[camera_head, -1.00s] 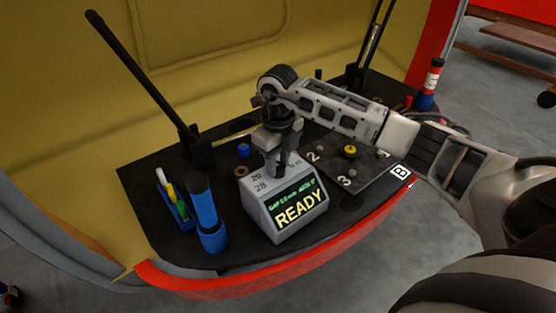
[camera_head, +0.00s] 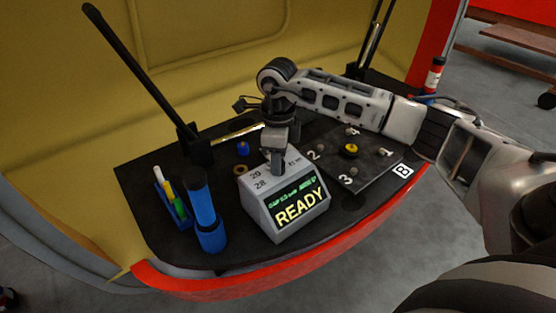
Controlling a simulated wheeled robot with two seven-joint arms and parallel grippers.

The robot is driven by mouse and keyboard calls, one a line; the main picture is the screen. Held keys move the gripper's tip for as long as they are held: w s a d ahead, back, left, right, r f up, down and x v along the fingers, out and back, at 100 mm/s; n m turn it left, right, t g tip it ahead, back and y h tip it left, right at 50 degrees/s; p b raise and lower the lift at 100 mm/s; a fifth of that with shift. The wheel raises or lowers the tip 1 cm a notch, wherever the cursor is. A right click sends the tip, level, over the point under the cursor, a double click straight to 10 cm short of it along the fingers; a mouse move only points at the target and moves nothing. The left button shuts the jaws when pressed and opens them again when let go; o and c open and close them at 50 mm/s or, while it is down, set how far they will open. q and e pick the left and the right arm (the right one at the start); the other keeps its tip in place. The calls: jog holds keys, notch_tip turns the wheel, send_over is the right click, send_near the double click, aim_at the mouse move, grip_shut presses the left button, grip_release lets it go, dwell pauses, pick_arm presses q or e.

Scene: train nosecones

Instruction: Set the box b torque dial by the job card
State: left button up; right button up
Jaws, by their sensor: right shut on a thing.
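The grey torque box (camera_head: 287,203) stands on the black shelf, with a lit screen reading READY and small green text above it. Numbers 29 and 28 show on its top left. My right gripper (camera_head: 278,165) points down at the top of the box and is shut on the dial there, which its fingers mostly hide. The black plate marked B (camera_head: 372,178) lies to the right of the box, with numbered bolts and a yellow piece (camera_head: 351,150). I cannot make out a job card. My left gripper is not in view.
A blue cylinder (camera_head: 205,210) and a holder with coloured pens (camera_head: 172,200) stand left of the box. A black post (camera_head: 145,80) rises behind them. The red edge (camera_head: 300,270) bounds the shelf in front.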

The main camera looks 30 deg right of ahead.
jog(key=shift+n, duration=1)
jog(key=shift+b, duration=0.3)
jog(key=o, duration=1)
jog(key=shift+c, duration=0.2)
jog(key=shift+r, duration=0.1)
notch_tip(320, 180, up, 16)
jog(key=shift+p, duration=0.35)
jog(key=shift+s, duration=0.1)
